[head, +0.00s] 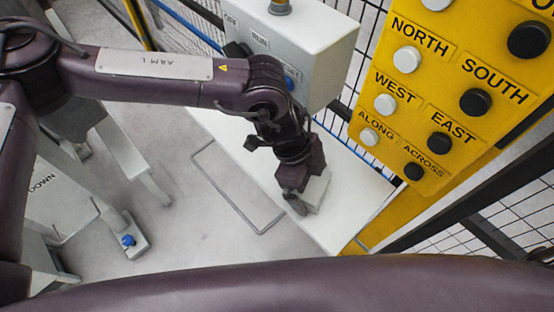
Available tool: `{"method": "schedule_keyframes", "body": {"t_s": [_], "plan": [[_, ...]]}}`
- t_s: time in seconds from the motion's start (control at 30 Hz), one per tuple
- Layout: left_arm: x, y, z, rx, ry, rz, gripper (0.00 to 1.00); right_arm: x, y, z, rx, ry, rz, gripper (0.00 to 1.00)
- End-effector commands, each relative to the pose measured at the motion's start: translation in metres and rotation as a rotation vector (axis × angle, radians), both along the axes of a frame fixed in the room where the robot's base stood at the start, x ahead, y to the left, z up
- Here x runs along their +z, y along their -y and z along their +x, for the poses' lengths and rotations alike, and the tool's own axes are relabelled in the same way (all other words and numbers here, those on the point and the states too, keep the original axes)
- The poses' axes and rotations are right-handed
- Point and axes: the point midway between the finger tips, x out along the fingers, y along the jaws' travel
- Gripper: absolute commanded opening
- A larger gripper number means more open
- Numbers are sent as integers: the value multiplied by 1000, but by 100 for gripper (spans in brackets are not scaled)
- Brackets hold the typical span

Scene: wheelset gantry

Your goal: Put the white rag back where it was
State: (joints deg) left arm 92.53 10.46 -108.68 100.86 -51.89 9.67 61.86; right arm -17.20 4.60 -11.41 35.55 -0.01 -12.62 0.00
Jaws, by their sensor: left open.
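A small white piece that looks like the white rag (316,192) is on the white bench top (345,215), right beside my left gripper's fingers. My left gripper (298,204) points down at the bench and is open. Its fingers and wrist hide part of the white piece, and I cannot tell whether they touch it. My right gripper is not in view.
A grey-white control box (325,40) stands behind the wrist. A yellow button panel (440,90) is at the right, in front of black mesh fencing (500,222). A thin grey rectangular outline (262,232) lies left of the gripper. Open floor (190,215) is at the left.

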Motion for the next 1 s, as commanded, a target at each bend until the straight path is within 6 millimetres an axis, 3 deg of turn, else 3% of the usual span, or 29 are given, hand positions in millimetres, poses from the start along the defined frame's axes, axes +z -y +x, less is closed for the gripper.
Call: {"method": "schedule_keyframes", "body": {"t_s": [0.2, 0.6, 0.8, 1.0], "plan": [[30, -10, 7, 2, 4, -3, 100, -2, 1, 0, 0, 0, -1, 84], [26, -92, 51, 5, 1, -2, 100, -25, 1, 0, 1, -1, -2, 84], [27, -111, 60, 0, 0, -1, 100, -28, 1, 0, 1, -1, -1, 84], [28, -115, 63, 0, 0, -1, 100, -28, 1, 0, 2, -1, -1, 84]]}}
